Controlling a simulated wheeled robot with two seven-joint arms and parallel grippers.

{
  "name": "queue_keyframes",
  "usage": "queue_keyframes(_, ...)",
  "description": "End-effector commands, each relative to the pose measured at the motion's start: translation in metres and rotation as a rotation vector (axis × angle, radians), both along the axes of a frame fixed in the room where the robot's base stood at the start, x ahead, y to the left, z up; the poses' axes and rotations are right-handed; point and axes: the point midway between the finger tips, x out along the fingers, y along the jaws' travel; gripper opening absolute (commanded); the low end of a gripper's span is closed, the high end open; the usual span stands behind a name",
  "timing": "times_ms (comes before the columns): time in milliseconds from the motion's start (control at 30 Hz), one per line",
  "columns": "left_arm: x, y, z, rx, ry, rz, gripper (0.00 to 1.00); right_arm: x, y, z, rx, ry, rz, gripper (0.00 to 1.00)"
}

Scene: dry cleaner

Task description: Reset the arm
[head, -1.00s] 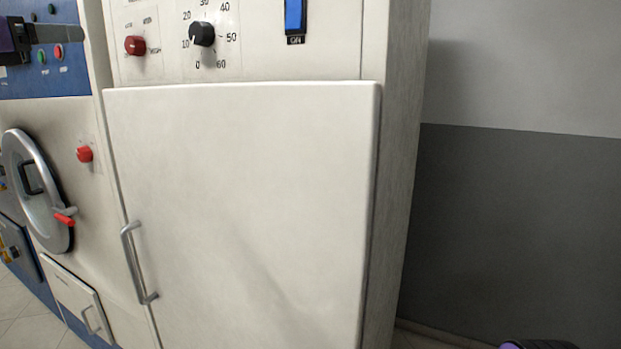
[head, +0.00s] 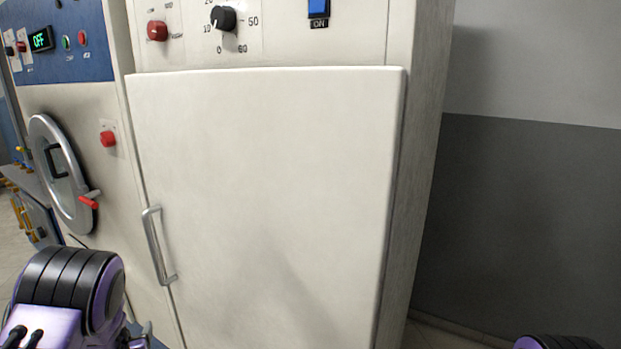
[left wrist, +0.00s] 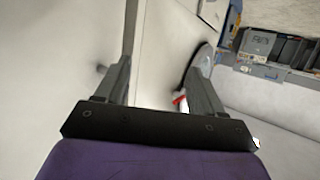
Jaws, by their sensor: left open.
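My left arm (head: 70,290) comes in low at the left of the head view, in front of the machines. The tip of my left gripper (head: 138,336) only just shows at the bottom edge there. In the left wrist view my left gripper (left wrist: 158,75) has its two grey fingers spread, with nothing between them. A small part of my right arm (head: 555,342) shows at the bottom right of the head view; its gripper is out of view.
A tall white cabinet has a closed door (head: 265,190) with a metal handle (head: 158,246) and a black dial (head: 223,18) above. Left is a machine with a round door (head: 62,175) and red button (head: 108,138). A grey wall (head: 530,200) stands right.

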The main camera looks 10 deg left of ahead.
Motion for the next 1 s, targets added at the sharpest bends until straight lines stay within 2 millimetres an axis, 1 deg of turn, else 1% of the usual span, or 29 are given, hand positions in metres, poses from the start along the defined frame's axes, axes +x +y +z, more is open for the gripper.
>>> queue_keyframes(33,-0.028,-0.022,-0.033,-0.073,0.068,0.027,0.68,0.000,0.000,0.000,0.000,0.000,0.000,0.40)
queue_keyframes(67,-0.044,-0.035,-0.050,-0.115,0.106,0.046,0.68,0.000,0.000,0.000,0.000,0.000,0.000,0.40)
queue_keyframes(100,-0.069,-0.053,-0.072,-0.165,0.161,0.069,0.68,0.000,0.000,0.000,0.000,0.000,0.000,0.40)
queue_keyframes(167,-0.107,-0.080,-0.100,-0.231,0.248,0.100,0.68,0.000,0.000,0.000,0.000,0.000,0.000,0.40)
queue_keyframes(200,-0.135,-0.098,-0.116,-0.269,0.313,0.119,0.68,0.000,0.000,0.000,0.000,0.000,0.000,0.40)
queue_keyframes(267,-0.178,-0.126,-0.136,-0.313,0.415,0.137,0.68,0.000,0.000,0.000,0.000,0.000,0.000,0.40)
queue_keyframes(300,-0.206,-0.142,-0.146,-0.336,0.482,0.144,0.68,0.000,0.000,0.000,0.000,0.000,0.000,0.40)
queue_keyframes(400,-0.265,-0.178,-0.160,-0.380,0.629,0.140,0.68,0.000,0.000,0.000,0.000,0.000,0.000,0.40)
queue_keyframes(500,-0.301,-0.204,-0.171,-0.411,0.726,0.111,0.68,0.000,0.000,0.000,0.000,0.000,0.000,0.40)
queue_keyframes(567,-0.313,-0.211,-0.177,-0.415,0.760,0.103,0.68,0.000,0.000,0.000,0.000,0.000,0.000,0.40)
queue_keyframes(633,-0.320,-0.210,-0.180,-0.412,0.776,0.107,0.68,0.000,0.000,0.000,0.000,0.000,0.000,0.40)
queue_keyframes(1000,-0.320,-0.209,-0.180,-0.411,0.774,0.107,0.68,0.000,0.000,0.000,0.000,0.000,0.000,0.40)
